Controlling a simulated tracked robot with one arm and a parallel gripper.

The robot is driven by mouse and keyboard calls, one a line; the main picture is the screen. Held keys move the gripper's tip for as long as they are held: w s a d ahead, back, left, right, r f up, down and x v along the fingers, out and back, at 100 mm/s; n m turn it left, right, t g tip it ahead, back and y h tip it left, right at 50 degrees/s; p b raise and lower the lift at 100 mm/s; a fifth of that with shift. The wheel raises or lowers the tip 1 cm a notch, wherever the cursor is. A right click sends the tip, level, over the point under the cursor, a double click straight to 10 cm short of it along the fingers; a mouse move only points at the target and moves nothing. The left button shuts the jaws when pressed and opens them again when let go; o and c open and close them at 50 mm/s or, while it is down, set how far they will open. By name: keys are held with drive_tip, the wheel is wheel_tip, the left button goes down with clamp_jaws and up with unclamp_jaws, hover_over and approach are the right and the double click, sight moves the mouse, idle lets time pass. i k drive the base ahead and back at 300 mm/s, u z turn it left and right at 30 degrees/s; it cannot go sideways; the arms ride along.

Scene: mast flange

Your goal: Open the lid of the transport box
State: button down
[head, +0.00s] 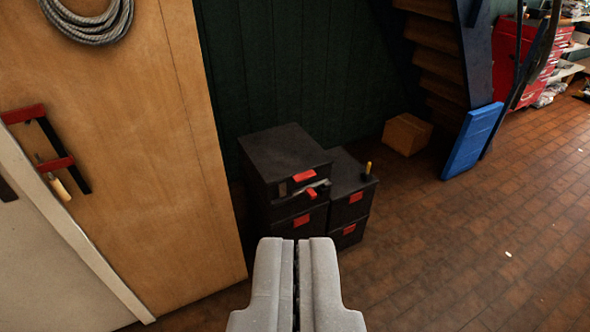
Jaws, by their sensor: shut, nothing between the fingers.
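Black boxes with red tabs stand stacked in two columns on the floor, near the middle of the view. The left column (285,150) is taller, and its top is flat. The right column (350,183) is lower, with a small yellow-and-black object (367,168) at its top edge. I cannot tell which of them is the transport box, and none shows a lid standing open. My gripper (296,241) is shut and empty at the bottom centre. In the picture it lies just below the left column and hides part of the floor there; it appears apart from the boxes.
A wooden panel (150,150) with a coiled rope (88,22) stands at the left, beside a pale door (40,255). Behind the boxes is a dark green wall (290,60). A cardboard box (407,133), stairs and a blue panel (472,140) are farther right. The tiled floor (480,250) at right is open.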

sight(279, 154)
drive_tip(key=i, duration=0.9)
drive_tip(key=z, duration=0.05)
